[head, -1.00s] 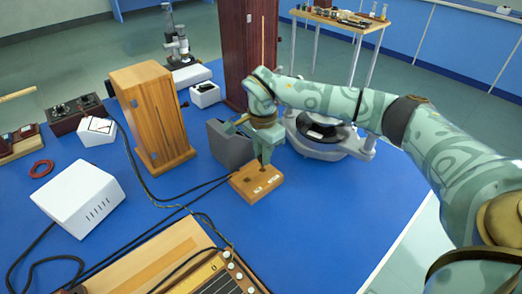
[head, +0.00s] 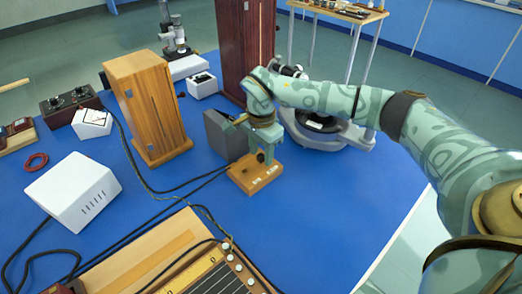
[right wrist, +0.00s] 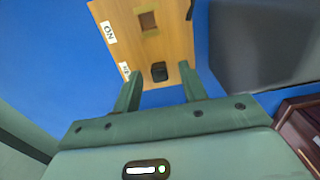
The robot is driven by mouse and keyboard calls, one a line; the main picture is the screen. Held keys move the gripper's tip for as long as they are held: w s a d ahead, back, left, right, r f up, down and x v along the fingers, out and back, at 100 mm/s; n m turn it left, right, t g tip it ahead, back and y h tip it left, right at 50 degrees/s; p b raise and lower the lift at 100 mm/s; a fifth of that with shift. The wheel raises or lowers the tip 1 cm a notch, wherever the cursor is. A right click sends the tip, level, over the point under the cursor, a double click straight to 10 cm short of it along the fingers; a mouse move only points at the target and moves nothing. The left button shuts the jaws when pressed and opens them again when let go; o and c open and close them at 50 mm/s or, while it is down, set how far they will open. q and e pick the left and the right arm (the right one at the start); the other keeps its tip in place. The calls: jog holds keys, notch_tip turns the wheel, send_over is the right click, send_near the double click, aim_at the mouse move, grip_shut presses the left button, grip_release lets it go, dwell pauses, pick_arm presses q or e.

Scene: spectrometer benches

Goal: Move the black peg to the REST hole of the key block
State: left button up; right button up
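The wooden key block (head: 241,181) lies on the blue bench in the head view, with two white labels on its front side. In the right wrist view the block (right wrist: 180,38) shows an empty square hole (right wrist: 148,20) beside the ON label (right wrist: 109,32). The black peg (right wrist: 159,71) stands at the other position, beside a label partly hidden by a finger, of which "RE" shows. The peg also shows as a dark knob (head: 261,157) in the head view. My right gripper (right wrist: 160,75) is open, its fingers apart on either side of the peg, with gaps. My left gripper is out of view.
A grey box (head: 221,135) stands close beside the block. A tall wooden box (head: 150,110), a white box (head: 73,190) and a round grey instrument (head: 318,138) stand around. Cables cross the bench at left. Bench right of the block is clear.

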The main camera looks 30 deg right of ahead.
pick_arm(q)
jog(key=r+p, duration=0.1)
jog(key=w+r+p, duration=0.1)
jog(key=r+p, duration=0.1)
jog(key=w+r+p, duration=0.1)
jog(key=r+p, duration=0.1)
pick_arm(e)
notch_tip(320, 180, up, 16)
jog(key=shift+r, duration=0.15)
